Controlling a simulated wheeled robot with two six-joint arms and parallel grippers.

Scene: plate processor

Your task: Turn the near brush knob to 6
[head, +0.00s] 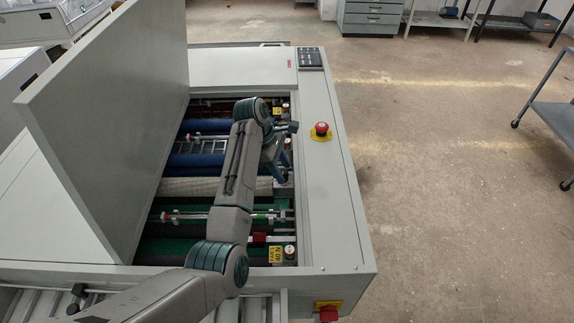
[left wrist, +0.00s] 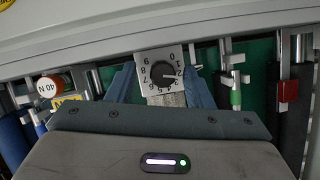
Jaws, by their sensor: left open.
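The near brush knob (left wrist: 163,73) shows in the left wrist view as a black dial on a white plate with numbers around it. Its white pointer line points right, close to the 2. My left gripper (left wrist: 163,84) is open, with one blue finger on each side of the dial plate; I cannot tell whether the fingers touch the knob. In the head view my left gripper (head: 276,158) reaches down into the open machine near its right inner edge, and my arm hides the knob there. My right gripper is not in view.
The machine's raised lid (head: 105,110) stands at the left. A red emergency button (head: 321,130) is on the right rim. Rollers (head: 190,187) and rods lie around the gripper.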

